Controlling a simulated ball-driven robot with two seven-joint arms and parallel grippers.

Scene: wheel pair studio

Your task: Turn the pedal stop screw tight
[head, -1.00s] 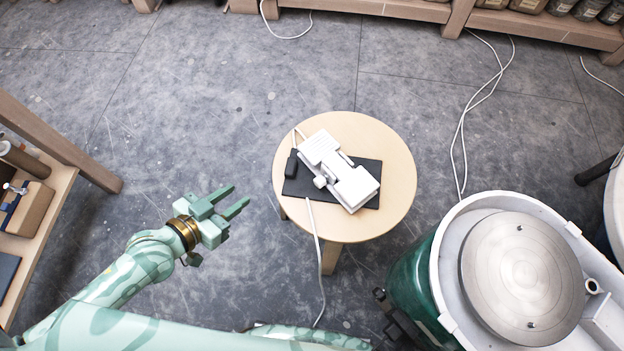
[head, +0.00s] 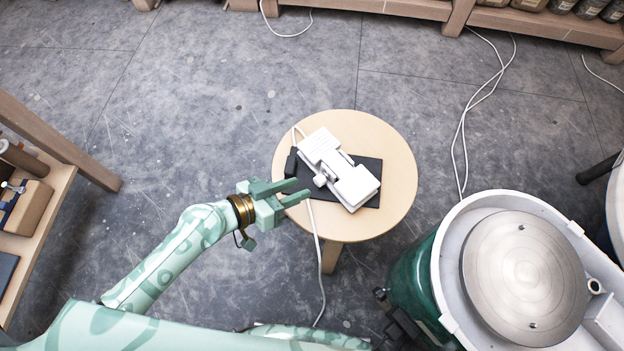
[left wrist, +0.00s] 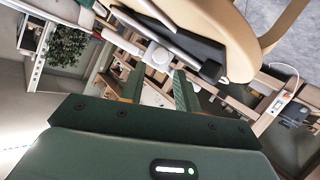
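The white foot pedal (head: 353,188) lies on a black mat (head: 369,168) on a round wooden stool. Its stop screw shows as a small pale knob (head: 320,181) on the pedal's left side. In the left wrist view the round white knob (left wrist: 157,55) appears between and beyond the fingers. My left gripper (head: 303,188) is open and empty, its fingertips over the stool's left edge, pointing at the knob and a little short of it. It also shows in the left wrist view (left wrist: 156,78). My right gripper is not in view.
The round stool top (head: 392,205) has bare wood around the mat. A black block (head: 291,161) and white cable (head: 318,240) lie at the pedal's left. A pottery wheel (head: 522,268) stands right of the stool. A shelf (head: 50,225) is at the left; floor between is clear.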

